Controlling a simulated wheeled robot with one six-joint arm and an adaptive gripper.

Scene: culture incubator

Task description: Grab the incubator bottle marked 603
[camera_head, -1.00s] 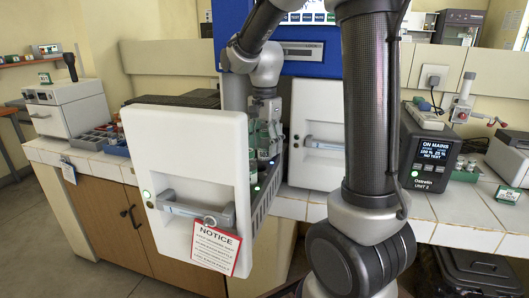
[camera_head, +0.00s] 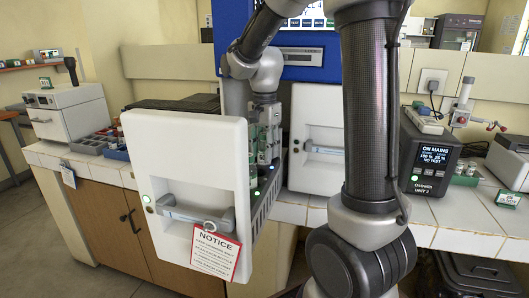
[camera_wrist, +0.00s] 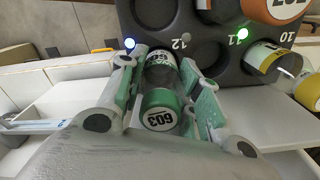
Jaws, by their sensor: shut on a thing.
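The bottle marked 603 (camera_wrist: 161,102) has a green band and a white round label on its end that faces my wrist camera. It lies between both fingers of my gripper (camera_wrist: 163,85), which is shut on it. It overlaps the edge of the dark numbered rack (camera_wrist: 225,75) in the wrist view; whether its far end is still in a socket I cannot tell. In the head view my gripper (camera_head: 267,150) is behind the white front of the pulled-out drawer (camera_head: 190,150), and the bottle is mostly hidden there.
An orange bottle marked 602 (camera_wrist: 272,10) and a bottle with a yellow label (camera_wrist: 265,60) sit in the rack close by. A NOTICE sign (camera_head: 215,252) hangs from the drawer handle. A dark power unit (camera_head: 430,155) stands on the counter at right.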

